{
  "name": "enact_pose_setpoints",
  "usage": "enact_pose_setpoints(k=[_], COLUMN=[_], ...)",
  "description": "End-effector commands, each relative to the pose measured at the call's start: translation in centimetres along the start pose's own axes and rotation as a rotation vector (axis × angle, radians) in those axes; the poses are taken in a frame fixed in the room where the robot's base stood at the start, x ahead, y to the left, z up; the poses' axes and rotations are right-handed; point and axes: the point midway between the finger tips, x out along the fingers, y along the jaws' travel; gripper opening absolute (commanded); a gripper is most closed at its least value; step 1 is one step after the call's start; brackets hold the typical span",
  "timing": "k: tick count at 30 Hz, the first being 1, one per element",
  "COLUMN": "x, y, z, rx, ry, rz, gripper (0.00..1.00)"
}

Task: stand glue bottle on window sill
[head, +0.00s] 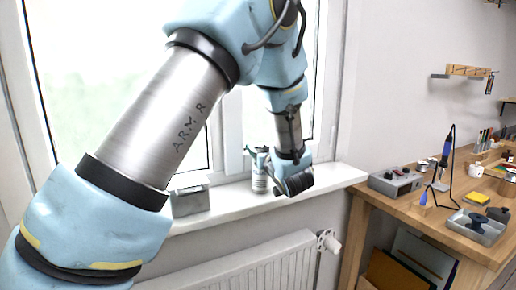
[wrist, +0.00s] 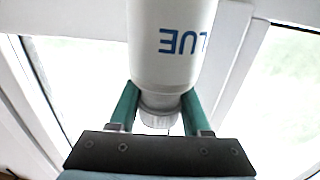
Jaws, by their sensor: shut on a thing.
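The white glue bottle (head: 260,184) is upright at the window sill (head: 335,178) in the head view. Its base looks to be at the sill's surface, but I cannot tell whether it touches. In the wrist view the bottle (wrist: 174,45) fills the upper middle, with blue letters upside down. My gripper (wrist: 160,100) has its two green fingers shut on the bottle's neck and cap end. In the head view my gripper (head: 259,153) is at the bottle's top, partly hidden by my wrist.
A grey box (head: 190,201) stands on the sill to the left. A radiator (head: 255,268) is below the sill. A wooden workbench (head: 440,215) with tools and a grey device (head: 396,182) is at right. The sill right of the bottle is clear.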

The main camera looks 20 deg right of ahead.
Motion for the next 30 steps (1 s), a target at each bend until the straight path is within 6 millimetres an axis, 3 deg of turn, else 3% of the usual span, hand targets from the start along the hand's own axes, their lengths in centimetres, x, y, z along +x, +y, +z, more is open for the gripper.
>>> enact_pose_setpoints(k=[3, 4, 11, 22, 30], x=[0.0, 0.0, 0.0, -0.3, -5.3], y=[0.0, 0.0, 0.0, 0.1, 0.2], z=[0.3, 0.3, 0.3, 0.0, 0.2], rx=[-0.001, 0.0, 0.0, 0.0, -0.002], ry=[0.001, 0.0, 0.0, 0.0, 0.0], rz=[0.0, 0.0, 0.0, 0.002, 0.005], gripper=[0.0, 0.5, 0.76, 0.78, 0.78])
